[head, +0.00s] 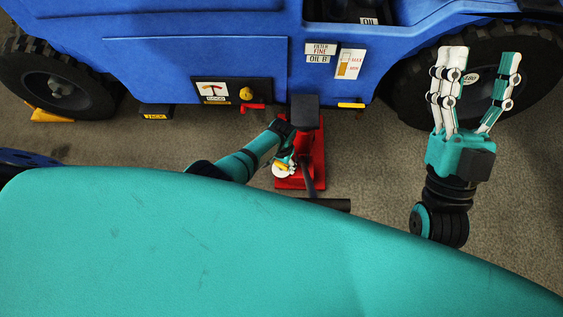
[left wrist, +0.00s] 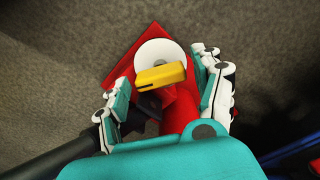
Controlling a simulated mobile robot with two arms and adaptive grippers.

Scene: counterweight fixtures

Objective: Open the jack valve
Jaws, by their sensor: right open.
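A red jack (head: 319,152) stands on the ground beside the blue vehicle; its red body also shows in the left wrist view (left wrist: 181,108). The valve is a yellow bar handle (left wrist: 161,75) over a white round disc (left wrist: 155,50). The bar lies nearly crosswise in the left wrist view, its right end slightly higher. My left gripper (left wrist: 157,80) is open around the yellow handle, with fingers on both sides. The right finger is close to the bar's end; I cannot tell if it touches. My right gripper (head: 482,65) is open and empty, in front of the rear wheel.
The blue vehicle (head: 200,58) fills the back, with wheels left (head: 58,88) and right (head: 533,75). A yellow chock (head: 52,115) sits by the left wheel. My teal body covers the lower foreground. Carpet-like floor (head: 375,165) is free right of the jack.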

